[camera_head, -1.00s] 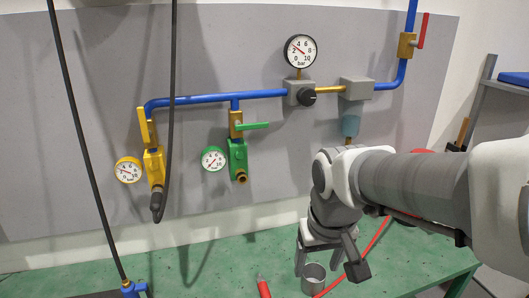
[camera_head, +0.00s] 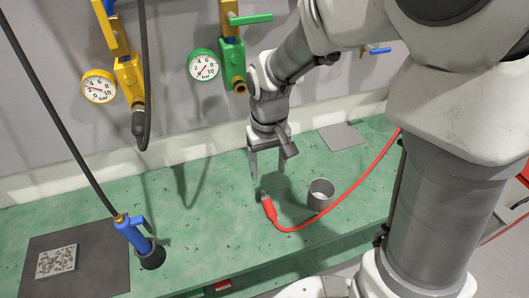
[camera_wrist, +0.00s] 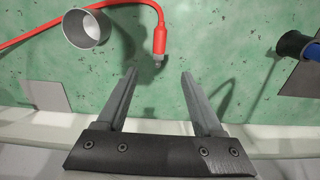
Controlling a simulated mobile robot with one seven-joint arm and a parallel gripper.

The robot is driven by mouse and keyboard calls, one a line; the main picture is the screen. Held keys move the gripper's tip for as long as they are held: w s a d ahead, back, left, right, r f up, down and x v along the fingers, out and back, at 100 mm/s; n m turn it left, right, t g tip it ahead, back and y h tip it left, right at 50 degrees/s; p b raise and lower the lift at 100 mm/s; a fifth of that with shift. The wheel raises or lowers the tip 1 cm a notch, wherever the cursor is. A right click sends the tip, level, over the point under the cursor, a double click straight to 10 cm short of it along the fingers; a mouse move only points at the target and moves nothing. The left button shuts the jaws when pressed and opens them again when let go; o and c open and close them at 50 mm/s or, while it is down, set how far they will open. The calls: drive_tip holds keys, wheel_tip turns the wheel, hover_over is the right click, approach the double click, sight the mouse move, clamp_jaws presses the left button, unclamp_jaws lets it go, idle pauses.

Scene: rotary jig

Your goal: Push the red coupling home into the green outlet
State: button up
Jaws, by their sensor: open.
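The red coupling (camera_head: 268,207) lies on the green bench at the end of a red hose, its metal tip pointing back toward the wall. It also shows in the wrist view (camera_wrist: 159,42), just beyond my fingertips and roughly between their lines. My gripper (camera_head: 268,175) is open and empty, pointing down above the bench, a little behind the coupling; its two fingers show in the wrist view (camera_wrist: 158,72). The green outlet (camera_head: 237,80) is on the wall, up and left of my gripper, with a brass end facing down and nothing on it.
A grey metal cup (camera_head: 320,194) stands right of the coupling. A yellow outlet (camera_head: 130,80) with a black hose attached is on the wall at left. A blue tool on a hose (camera_head: 133,236) stands by a dark mat (camera_head: 100,275) at front left. The bench between is clear.

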sight(268, 203)
wheel_tip(268, 203, down, 15)
drive_tip(key=shift+d+r+b, duration=0.1)
drive_tip(key=shift+b, duration=0.2)
idle(0.3)
clamp_jaws()
